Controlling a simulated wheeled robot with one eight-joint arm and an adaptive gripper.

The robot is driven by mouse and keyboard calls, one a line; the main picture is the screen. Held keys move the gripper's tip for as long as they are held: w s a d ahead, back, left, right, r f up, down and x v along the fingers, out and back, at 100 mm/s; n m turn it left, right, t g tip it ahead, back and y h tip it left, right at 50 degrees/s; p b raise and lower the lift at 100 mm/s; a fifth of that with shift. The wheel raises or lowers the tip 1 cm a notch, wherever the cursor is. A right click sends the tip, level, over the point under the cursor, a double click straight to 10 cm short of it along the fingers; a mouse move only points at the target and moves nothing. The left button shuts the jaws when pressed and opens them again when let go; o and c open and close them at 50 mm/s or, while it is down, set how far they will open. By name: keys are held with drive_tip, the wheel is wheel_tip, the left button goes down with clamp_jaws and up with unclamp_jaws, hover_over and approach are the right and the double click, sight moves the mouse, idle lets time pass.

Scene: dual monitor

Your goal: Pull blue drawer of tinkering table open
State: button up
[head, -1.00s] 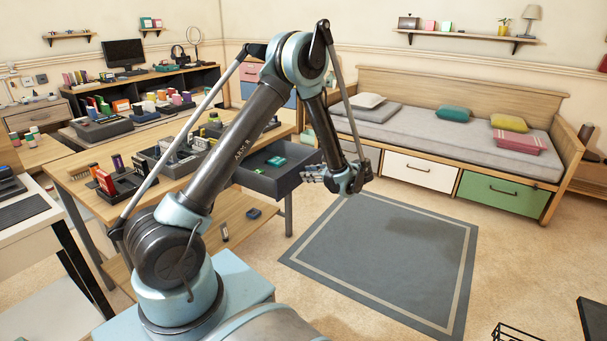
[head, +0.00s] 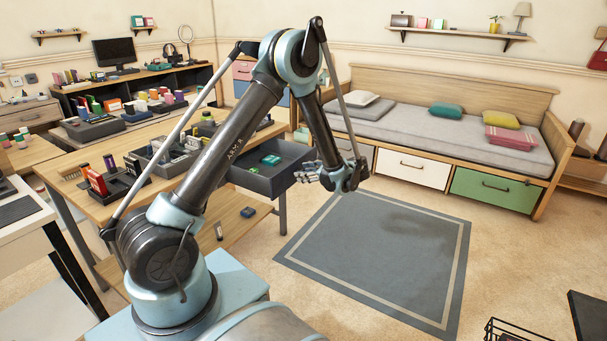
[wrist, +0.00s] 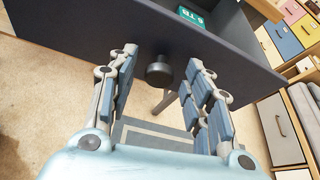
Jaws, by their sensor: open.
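The dark blue drawer (head: 262,180) of the wooden tinkering table (head: 95,207) stands pulled out from under the table top. Green items (head: 271,159) lie inside it. In the wrist view the drawer front (wrist: 90,38) fills the upper part, with a round dark knob (wrist: 159,71) at its middle. My gripper (wrist: 158,85) is open, with one finger on each side of the knob and a gap to it on both sides. In the head view my gripper (head: 322,174) is just right of the drawer front.
A grey rug (head: 385,250) lies on open floor right of the table. A daybed with a white drawer (head: 411,168) and a green drawer (head: 496,190) stands behind. Trays and small boxes (head: 115,180) crowd the table top. A wire basket (head: 515,332) is at the lower right.

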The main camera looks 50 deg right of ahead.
drive_tip(key=v, duration=1.1)
drive_tip(key=shift+s, duration=0.15)
drive_tip(key=shift+r, duration=0.1)
